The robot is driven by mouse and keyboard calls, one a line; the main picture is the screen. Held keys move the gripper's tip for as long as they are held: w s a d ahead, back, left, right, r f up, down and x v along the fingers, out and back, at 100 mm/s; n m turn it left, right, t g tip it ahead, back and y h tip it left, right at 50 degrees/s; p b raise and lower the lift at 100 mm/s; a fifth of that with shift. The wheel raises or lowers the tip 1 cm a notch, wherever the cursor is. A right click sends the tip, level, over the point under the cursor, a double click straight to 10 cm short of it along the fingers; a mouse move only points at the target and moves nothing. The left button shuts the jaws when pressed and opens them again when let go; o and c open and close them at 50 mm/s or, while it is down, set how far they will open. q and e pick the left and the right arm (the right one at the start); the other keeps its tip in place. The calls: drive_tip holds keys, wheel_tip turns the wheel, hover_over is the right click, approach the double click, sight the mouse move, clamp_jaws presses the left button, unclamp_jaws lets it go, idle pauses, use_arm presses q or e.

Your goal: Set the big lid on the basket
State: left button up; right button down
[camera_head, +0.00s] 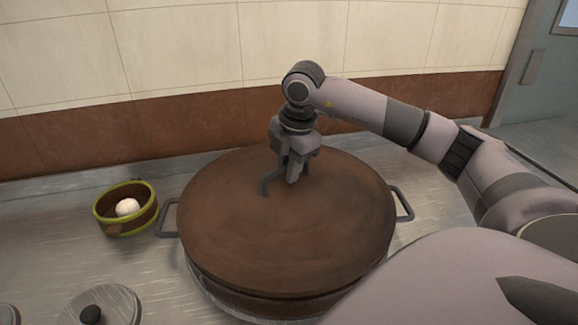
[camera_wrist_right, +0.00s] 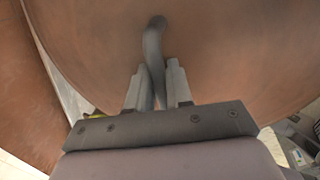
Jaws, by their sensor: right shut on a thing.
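The big lid (camera_head: 310,230) is a wide brown disc lying over a large round vessel with grey side handles (camera_head: 403,204). A slight step shows between the lid's edge and the brown body below it. My right gripper (camera_head: 287,180) is shut on the lid's grey handle (camera_head: 266,184), near the lid's far side. In the right wrist view the handle (camera_wrist_right: 153,50) runs between the two fingers (camera_wrist_right: 157,88). The inside of the vessel is hidden. A small green-rimmed brown basket (camera_head: 112,228) with a white round item (camera_head: 127,208) stands to the left. My left gripper is not in view.
A small grey lid with a dark knob (camera_head: 91,314) lies at the lower left. A tiled wall (camera_head: 180,50) with a brown lower band stands close behind. The metal counter (camera_head: 60,250) has free room around the small basket.

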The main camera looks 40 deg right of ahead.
drive_tip(key=shift+f+b, duration=0.4)
drive_tip(key=shift+f, duration=0.1)
drive_tip(key=c, duration=1.3)
unclamp_jaws()
drive_tip(key=shift+f, duration=0.1)
